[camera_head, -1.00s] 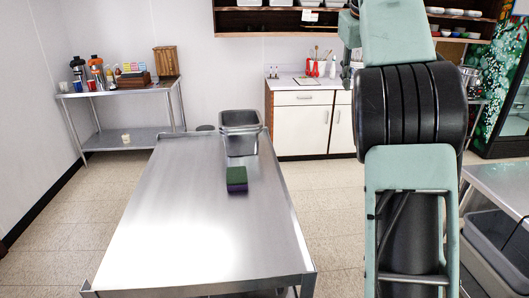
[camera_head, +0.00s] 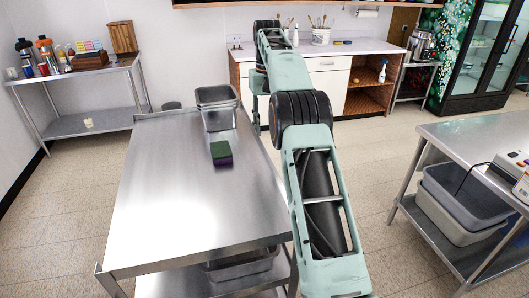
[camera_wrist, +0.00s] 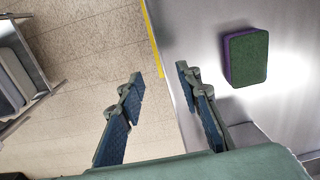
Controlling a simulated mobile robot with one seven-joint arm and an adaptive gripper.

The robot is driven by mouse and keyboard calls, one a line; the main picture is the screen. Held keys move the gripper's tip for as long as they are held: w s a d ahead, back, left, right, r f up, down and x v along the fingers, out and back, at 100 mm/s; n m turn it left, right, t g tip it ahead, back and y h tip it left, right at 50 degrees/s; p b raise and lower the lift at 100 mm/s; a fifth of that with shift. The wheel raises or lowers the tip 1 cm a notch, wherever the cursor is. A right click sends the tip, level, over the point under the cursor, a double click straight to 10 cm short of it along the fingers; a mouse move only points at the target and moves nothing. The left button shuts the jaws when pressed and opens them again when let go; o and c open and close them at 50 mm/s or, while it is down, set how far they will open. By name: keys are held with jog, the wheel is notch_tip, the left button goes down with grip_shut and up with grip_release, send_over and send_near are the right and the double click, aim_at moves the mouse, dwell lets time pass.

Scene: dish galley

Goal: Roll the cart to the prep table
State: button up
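The cart (camera_head: 165,210) looks to be the long stainless steel table in front of me, with a flat top and a lower shelf. A green and purple sponge (camera_head: 221,153) and a grey metal pan (camera_head: 217,112) are on its top. The sponge also shows in the wrist view (camera_wrist: 247,57). My gripper (camera_wrist: 158,80) is open and empty, with its two fingers apart near the cart's side edge, which has a yellow strip. I cannot tell whether they touch it. In the head view my arm hides the gripper. Which other table is the prep table is unclear.
A steel table (camera_head: 480,140) with grey tubs (camera_head: 455,205) below stands at the right. Another steel table (camera_head: 75,124) with bottles and a wooden block stands at the back left. A white-fronted counter (camera_head: 330,92) is at the back. Tiled floor lies open between them.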

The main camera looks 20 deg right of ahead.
aim_at(266, 152)
notch_tip(266, 152, down, 10)
jog(key=shift+r+b, duration=0.25)
jog(key=shift+b, duration=0.85)
jog(key=shift+s+a+f, duration=0.1)
jog(key=shift+s+f, duration=0.1)
jog(key=shift+f, duration=0.4)
jog(key=shift+w+d, duration=0.1)
jog(key=shift+d, duration=0.1)
grip_shut()
jog(key=shift+a+r, duration=0.1)
jog(key=shift+w+a+r, duration=0.1)
